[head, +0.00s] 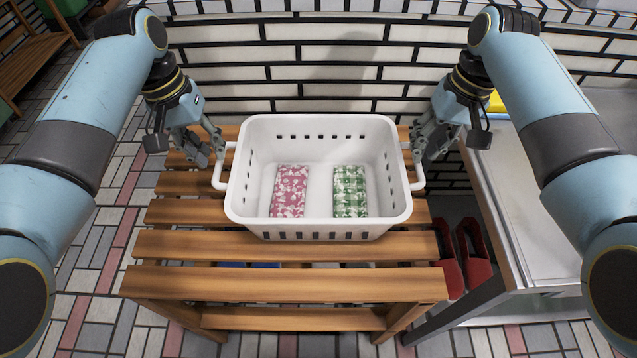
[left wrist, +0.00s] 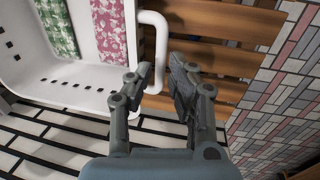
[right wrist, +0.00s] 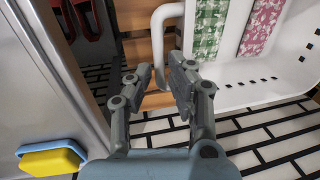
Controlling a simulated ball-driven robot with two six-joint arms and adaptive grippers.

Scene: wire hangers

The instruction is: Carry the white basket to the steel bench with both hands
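The white basket (head: 318,236) stands upright on a slatted wooden bench (head: 290,284), with a side handle at each end. A pink patterned cloth (head: 289,191) and a green patterned cloth (head: 349,191) lie inside it. My left gripper (head: 213,149) is open at the left handle (left wrist: 161,45); the handle bar shows between its fingers in the left wrist view. My right gripper (head: 423,148) is open at the right handle (right wrist: 157,45), with the bar between its fingers in the right wrist view. Contact is unclear. The steel bench (head: 535,200) is at the right.
A yellow sponge (right wrist: 50,161) lies on the steel bench near the wall. Red shoes (head: 474,254) are below, between the two benches. A white brick wall (head: 320,74) stands close behind the basket. The visible steel top nearer me is clear.

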